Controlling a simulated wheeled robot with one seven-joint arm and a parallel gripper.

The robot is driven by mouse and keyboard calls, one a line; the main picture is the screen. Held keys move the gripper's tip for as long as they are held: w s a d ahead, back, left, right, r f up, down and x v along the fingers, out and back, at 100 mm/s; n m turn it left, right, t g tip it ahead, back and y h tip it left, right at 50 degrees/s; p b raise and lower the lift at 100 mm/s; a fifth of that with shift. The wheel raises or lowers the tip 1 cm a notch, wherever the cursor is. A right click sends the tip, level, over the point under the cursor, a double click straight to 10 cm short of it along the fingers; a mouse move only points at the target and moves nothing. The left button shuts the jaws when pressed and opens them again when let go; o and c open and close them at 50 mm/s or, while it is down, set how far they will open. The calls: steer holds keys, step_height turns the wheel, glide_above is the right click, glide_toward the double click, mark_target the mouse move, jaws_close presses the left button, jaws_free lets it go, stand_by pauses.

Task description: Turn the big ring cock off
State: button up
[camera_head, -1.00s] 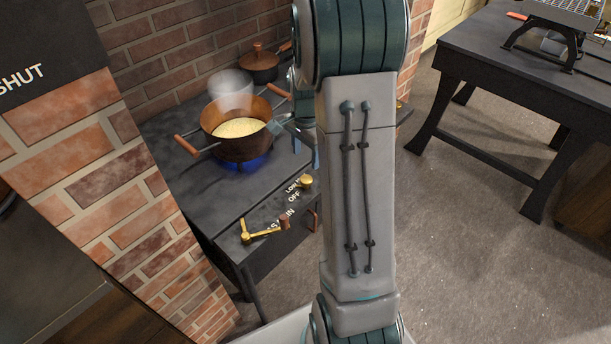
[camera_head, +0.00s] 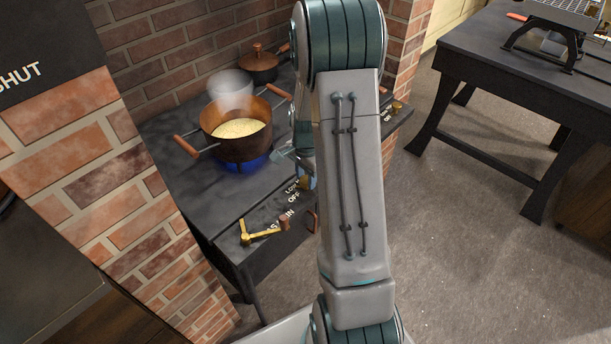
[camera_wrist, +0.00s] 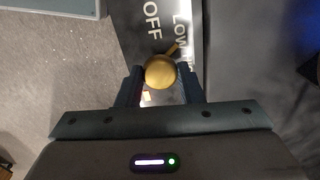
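A round brass cock knob (camera_wrist: 159,72) shows in the wrist view beside the printed words OFF and LOW. Its short pointer tilts up and right, toward the LOW lettering. My gripper (camera_wrist: 160,80) is open, with one finger on each side of the knob and little room between. I cannot tell whether the fingers touch it. In the head view my gripper (camera_head: 304,172) is over the stove's front panel, partly hidden by my arm. A blue flame (camera_head: 242,164) burns under a copper pan (camera_head: 236,147) with yellow contents.
A brass lever (camera_head: 262,232) sits on the panel in front of the knob, beside partly hidden lettering. Another brass cock (camera_head: 397,106) is at the panel's far right end. A lidded pot (camera_head: 259,67) stands behind. A brick pillar (camera_head: 130,200) is at left.

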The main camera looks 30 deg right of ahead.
steer(key=shift+c, duration=0.7)
steer(key=shift+n, duration=0.3)
steer(key=n+b, duration=0.1)
steer(key=n, duration=0.3)
steer(key=shift+n+b, duration=0.35)
steer(key=shift+n, duration=2.35)
steer(key=o, duration=1)
steer(key=shift+r, duration=0.15)
